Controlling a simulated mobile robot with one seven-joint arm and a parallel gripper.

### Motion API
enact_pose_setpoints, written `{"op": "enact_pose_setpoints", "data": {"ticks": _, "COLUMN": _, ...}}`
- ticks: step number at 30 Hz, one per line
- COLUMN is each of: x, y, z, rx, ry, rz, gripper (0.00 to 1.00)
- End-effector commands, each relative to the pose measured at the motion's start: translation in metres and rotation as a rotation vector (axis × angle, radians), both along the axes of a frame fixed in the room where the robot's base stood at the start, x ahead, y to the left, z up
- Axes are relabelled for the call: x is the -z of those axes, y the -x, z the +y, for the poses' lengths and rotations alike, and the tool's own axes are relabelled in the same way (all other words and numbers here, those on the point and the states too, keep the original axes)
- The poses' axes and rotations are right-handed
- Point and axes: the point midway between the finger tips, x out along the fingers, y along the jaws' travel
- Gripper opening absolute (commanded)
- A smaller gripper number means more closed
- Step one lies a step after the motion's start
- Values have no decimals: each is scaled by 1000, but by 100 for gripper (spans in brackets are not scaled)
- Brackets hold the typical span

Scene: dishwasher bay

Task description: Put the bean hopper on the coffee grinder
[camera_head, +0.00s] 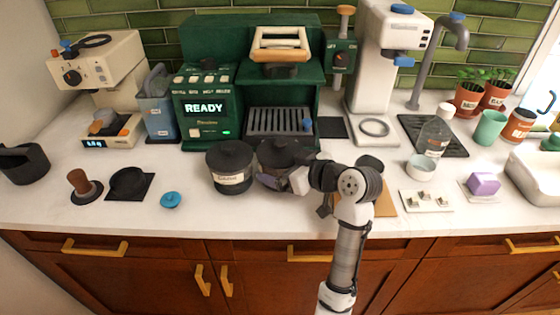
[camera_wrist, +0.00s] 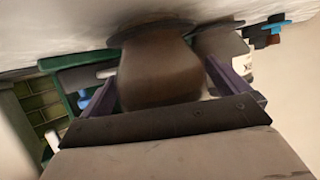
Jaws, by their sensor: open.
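The bean hopper (camera_head: 280,152) appears to be the dark brown, lidded vessel on the counter in front of the green espresso machine. In the wrist view the hopper (camera_wrist: 160,75) fills the space between my gripper's purple fingers. My gripper (camera_head: 270,178) is open, with its fingers at either side of the hopper; I cannot tell whether they touch it. My wrist partly hides the hopper in the head view. The coffee grinder (camera_head: 97,66) appears to be the cream machine with a dial at the far left; a dark ring (camera_head: 92,41) is on its top.
A labelled dark canister (camera_head: 231,168) stands close left of the hopper. The green espresso machine (camera_head: 205,107) is behind it. A tamper (camera_head: 82,185), a black mat (camera_head: 145,188) and a blue lid (camera_head: 171,200) lie on the left counter. A blue-grey container (camera_head: 158,105) stands beside the grinder.

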Motion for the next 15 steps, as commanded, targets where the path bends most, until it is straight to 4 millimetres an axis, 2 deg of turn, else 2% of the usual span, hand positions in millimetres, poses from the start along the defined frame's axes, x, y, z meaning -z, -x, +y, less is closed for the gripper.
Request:
{"op": "enact_pose_setpoints", "data": {"ticks": 8, "x": 2, "y": -2, "z": 2, "rx": 1, "ry": 1, "rz": -1, "gripper": 99}}
{"op": "enact_pose_setpoints", "data": {"ticks": 15, "x": 1, "y": -2, "z": 2, "rx": 1, "ry": 0, "rz": 0, "gripper": 67}}
